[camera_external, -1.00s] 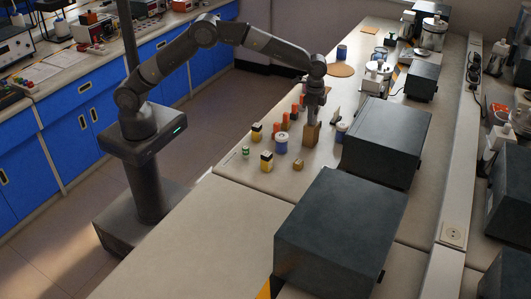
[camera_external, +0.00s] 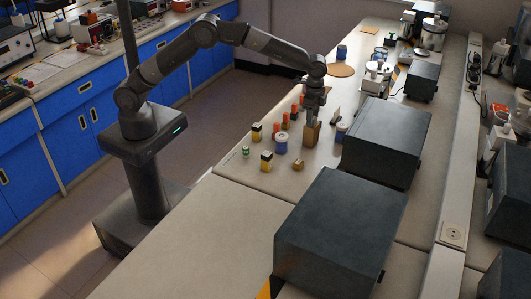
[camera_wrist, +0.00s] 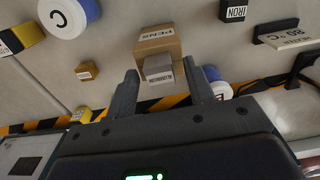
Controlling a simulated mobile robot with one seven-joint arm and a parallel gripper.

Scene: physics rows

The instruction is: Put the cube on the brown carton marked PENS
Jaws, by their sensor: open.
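The brown carton (camera_wrist: 157,40) marked PENS stands upright on the bench; it also shows in the external view (camera_external: 311,138). The small grey cube (camera_wrist: 158,68), with tiny dark lettering, shows against the carton in the wrist view and appears to rest on its top. My gripper (camera_wrist: 161,70) is open, with one finger on each side of the cube and a visible gap to each. In the external view my gripper (camera_external: 315,104) is directly above the carton, and the cube is hard to make out there between the fingers.
A blue and white pot marked C (camera_wrist: 70,14), a small tan box (camera_wrist: 87,70) and a black IRON block (camera_wrist: 236,10) stand around the carton. Orange-topped items (camera_external: 285,121) are close by on the left. A large dark box (camera_external: 385,140) is to the right.

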